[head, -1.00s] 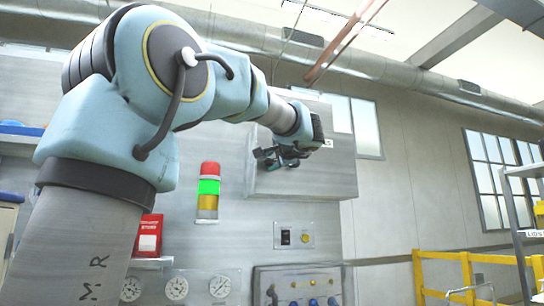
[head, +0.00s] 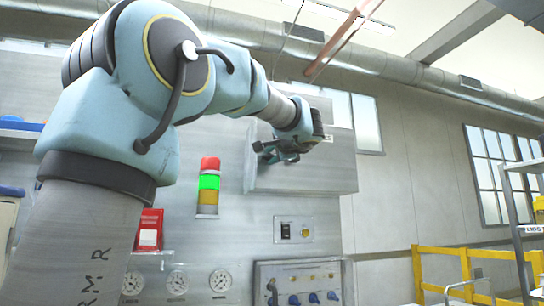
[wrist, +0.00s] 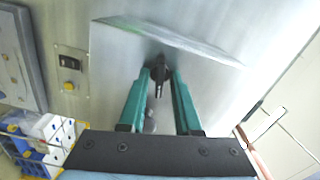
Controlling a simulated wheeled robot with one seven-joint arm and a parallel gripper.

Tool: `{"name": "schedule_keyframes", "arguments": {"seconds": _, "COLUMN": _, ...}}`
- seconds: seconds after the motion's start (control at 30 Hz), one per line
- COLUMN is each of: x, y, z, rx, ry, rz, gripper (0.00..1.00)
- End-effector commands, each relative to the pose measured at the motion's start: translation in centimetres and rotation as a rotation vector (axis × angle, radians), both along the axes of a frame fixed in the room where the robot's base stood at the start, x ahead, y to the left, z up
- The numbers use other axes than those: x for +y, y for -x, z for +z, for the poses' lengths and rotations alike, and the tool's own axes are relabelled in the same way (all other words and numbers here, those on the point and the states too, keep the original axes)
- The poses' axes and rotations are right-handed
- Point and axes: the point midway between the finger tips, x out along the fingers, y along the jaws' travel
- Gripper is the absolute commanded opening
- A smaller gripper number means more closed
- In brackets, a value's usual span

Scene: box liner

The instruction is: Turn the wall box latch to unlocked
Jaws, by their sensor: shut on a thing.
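The grey metal wall box (head: 335,172) is mounted on the wall panel, behind my gripper. It also fills the middle of the wrist view (wrist: 215,85). The latch (wrist: 159,72) is a small dark handle on the box front. My gripper (wrist: 161,78) has its two teal fingers at the latch, one on each side, and is shut on it. In the head view my gripper (head: 278,152) is at the box front, and the latch cannot be made out there. I cannot tell the latch's locked or unlocked marking.
A red, green and yellow stack light (head: 208,187) stands left of the box. Below the box are a switch plate (head: 294,231) and a panel with blue knobs (head: 300,285). Gauges (head: 178,282) are lower left. A yellow railing (head: 440,262) stands at the right.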

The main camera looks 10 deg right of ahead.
Motion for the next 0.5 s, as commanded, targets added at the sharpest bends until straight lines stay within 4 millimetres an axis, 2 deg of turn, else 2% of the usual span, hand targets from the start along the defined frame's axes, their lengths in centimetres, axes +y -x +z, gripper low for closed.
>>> {"name": "schedule_keyframes", "arguments": {"seconds": 0.3, "x": -0.02, "y": -0.04, "z": -0.11, "rx": 0.026, "ry": -0.201, "rz": 0.001, "gripper": 0.0}}
{"name": "schedule_keyframes", "arguments": {"seconds": 0.5, "x": -0.05, "y": -0.05, "z": -0.05, "rx": 0.028, "ry": -0.221, "rz": 0.001, "gripper": 0.0}}
